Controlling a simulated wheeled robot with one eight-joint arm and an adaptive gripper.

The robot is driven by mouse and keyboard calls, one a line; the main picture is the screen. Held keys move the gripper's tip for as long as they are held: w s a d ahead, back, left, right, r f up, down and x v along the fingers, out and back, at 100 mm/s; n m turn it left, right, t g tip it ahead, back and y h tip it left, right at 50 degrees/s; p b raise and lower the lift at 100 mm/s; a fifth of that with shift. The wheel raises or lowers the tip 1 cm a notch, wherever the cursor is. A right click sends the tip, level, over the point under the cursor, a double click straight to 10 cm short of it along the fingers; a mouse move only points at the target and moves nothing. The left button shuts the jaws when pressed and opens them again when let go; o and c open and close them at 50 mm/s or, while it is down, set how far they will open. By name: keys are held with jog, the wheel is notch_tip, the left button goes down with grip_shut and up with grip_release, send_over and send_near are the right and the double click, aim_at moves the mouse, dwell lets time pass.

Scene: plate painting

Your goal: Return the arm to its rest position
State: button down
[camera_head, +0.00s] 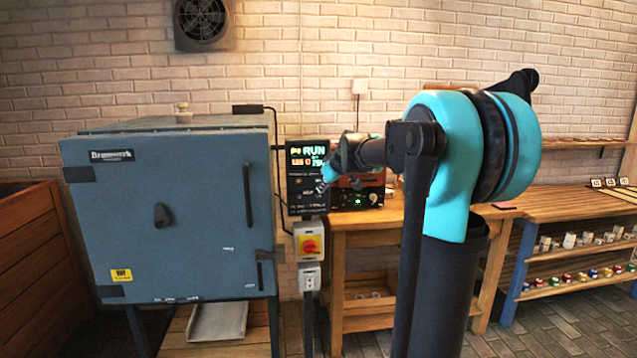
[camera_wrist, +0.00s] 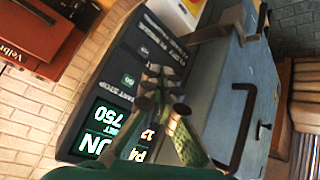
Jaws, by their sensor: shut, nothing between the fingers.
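My arm reaches from the right of the head view toward the kiln's control panel (camera_head: 306,207). My gripper (camera_head: 322,186) is small there, just in front of the panel's lower part. In the wrist view my gripper (camera_wrist: 156,72) has its fingertips together with nothing between them, in front of the panel (camera_wrist: 125,68) near its buttons. I cannot tell whether the fingertips touch the panel. The panel's display reads RUN. My arm hides part of the bench behind it.
The grey-blue kiln (camera_head: 180,215) stands at left, door shut. Below the panel is a switch box with a red and yellow knob (camera_head: 309,245). A wooden bench (camera_head: 365,217) stands behind my arm. Shelves with small pots (camera_head: 575,262) are at right. Open floor shows at lower right.

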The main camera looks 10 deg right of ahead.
dwell(0.4)
jog(key=s+d+f+m+g+h, duration=0.1)
jog(key=s+f+m, duration=0.1)
jog(key=s+f, duration=0.8)
jog(key=s+d+f+m+g+h, duration=0.1)
jog(key=s+f+m+g, duration=0.1)
jog(key=s+f, duration=0.8)
jog(key=s+d+f+m+g+h, duration=0.1)
jog(key=s+f+m, duration=0.2)
jog(key=s+f, duration=0.7)
jog(key=s, duration=0.9)
jog(key=shift+s+d+m+g, duration=0.3)
jog(key=shift+d+g, duration=0.1)
